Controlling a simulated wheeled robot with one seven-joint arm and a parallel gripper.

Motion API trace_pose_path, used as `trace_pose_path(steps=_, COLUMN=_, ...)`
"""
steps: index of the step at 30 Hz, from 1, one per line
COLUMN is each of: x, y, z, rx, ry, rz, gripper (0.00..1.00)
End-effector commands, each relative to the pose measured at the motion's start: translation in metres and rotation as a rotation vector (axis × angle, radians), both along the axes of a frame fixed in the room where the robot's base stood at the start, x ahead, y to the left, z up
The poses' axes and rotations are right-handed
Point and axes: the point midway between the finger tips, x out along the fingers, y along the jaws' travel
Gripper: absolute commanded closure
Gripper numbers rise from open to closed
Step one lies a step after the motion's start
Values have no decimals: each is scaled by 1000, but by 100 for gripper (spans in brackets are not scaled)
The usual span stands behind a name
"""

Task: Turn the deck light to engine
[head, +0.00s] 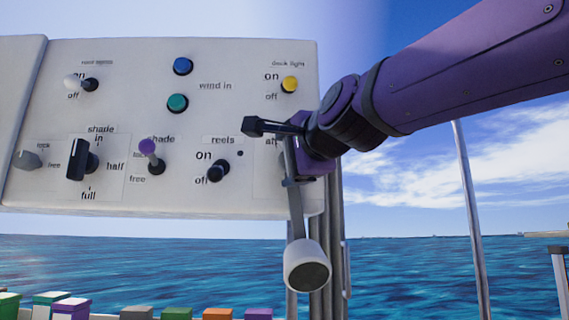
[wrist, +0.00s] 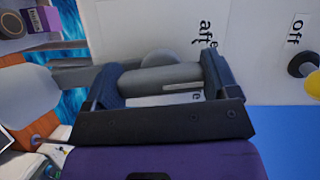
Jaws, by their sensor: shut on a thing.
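The deck light, a white lamp head (head: 306,268) on a grey stem, hangs down at the panel's lower right corner in the head view. My gripper (head: 283,155) is at the top of the stem, in front of the panel. In the wrist view my gripper (wrist: 160,82) is shut with a grey rounded bar (wrist: 160,77) between its jaws, and a grey round base shows behind it. The "aft" label (wrist: 204,32) shows beside the gripper. Another label is mostly hidden behind it, with one letter, perhaps an "e", visible.
The white panel (head: 215,120) carries the yellow deck light on/off knob (head: 290,84) just above my gripper, and several switches to the left. Vertical poles (head: 330,240) stand behind the lamp. Coloured blocks (head: 178,314) line the bottom edge. Open air lies right.

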Motion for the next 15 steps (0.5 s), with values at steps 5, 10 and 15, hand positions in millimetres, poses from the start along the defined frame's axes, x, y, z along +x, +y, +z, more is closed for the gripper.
trace_pose_path(steps=5, x=0, y=0, z=-1, rx=80, ry=0, rz=1, gripper=62)
trace_pose_path(steps=10, x=0, y=0, z=-2, rx=122, ry=-1, rz=2, gripper=62)
trace_pose_path(steps=15, x=0, y=0, z=-2, rx=135, ry=-2, rz=0, gripper=62)
